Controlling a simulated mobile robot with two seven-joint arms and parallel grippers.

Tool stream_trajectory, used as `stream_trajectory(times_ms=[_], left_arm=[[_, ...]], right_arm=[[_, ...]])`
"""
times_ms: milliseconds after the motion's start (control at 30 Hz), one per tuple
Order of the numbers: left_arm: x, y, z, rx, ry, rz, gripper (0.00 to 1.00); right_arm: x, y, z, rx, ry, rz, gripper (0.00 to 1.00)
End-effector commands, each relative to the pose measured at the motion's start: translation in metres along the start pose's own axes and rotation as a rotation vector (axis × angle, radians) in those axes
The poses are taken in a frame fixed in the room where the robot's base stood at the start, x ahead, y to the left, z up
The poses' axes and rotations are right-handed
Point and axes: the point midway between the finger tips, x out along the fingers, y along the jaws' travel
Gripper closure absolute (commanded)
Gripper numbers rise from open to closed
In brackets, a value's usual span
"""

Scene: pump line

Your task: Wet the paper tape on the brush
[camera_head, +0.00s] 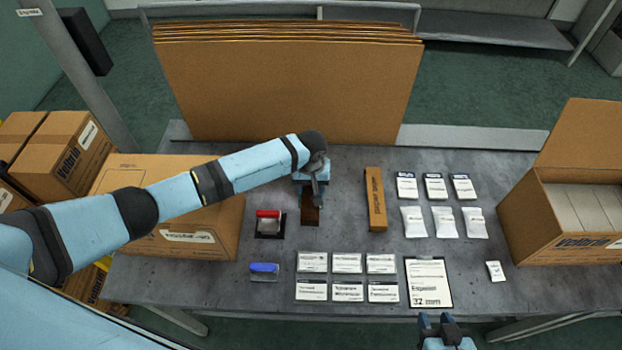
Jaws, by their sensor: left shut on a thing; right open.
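My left gripper (316,186) is over the back middle of the grey table, shut on the brown paper tape (310,212). The tape shows as a short dark-brown strip below the fingers. A blue body (299,178), which looks like the tape dispenser, is right behind and beside the gripper, mostly hidden by it. I cannot make out the brush, nor whether the tape touches it. My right gripper (446,325) is open and empty at the bottom edge of the view, in front of the table.
A closed carton (170,235) stands left; an open carton (545,222) stands right. Flat cardboard sheets (290,85) stand behind. A red-handled tool (268,222), a blue-handled tool (264,269), a long brown box (375,200), white packets, cards and a clipboard (428,282) lie on the table (222,280).

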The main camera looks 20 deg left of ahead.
Motion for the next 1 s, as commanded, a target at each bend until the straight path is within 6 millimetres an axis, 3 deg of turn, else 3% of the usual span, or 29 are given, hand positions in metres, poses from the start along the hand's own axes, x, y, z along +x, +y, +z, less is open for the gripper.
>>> stream_trajectory(times_ms=[367,1000], left_arm=[[0.000,-0.001,0.017,0.001,-0.004,-0.002,0.77],[-0.002,0.000,-0.012,0.000,0.000,0.000,0.77]], right_arm=[[-0.009,0.000,-0.016,0.000,0.005,0.000,0.57],[-0.007,-0.001,-0.011,0.000,0.000,0.000,0.57]])
